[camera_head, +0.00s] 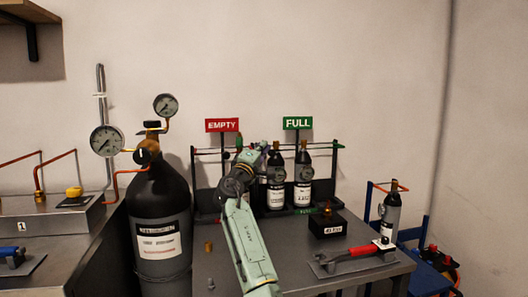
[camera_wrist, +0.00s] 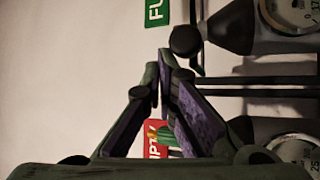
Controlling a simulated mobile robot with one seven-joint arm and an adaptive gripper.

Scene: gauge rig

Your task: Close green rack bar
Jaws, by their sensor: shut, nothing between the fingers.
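The green rack bar (camera_head: 325,146) shows at the right side of the black bottle rack, below the green FULL sign (camera_head: 298,123). I cannot tell how far it is swung across the bottles. Two black bottles (camera_head: 303,172) with white labels stand in the rack. My gripper (camera_head: 250,155) is in front of the rack, left of these bottles, and partly blends with them. In the wrist view my gripper (camera_wrist: 160,65) has its fingertips together and empty. The FULL sign (camera_wrist: 155,12) is above the fingertips there, and the red EMPTY sign (camera_wrist: 154,140) is behind the fingers.
A large black gas cylinder (camera_head: 162,225) with gauges stands left of the table. A black block (camera_head: 327,226) and a red-handled wrench (camera_head: 350,255) lie on the grey table (camera_head: 225,270). A small bottle (camera_head: 391,212) stands at the right.

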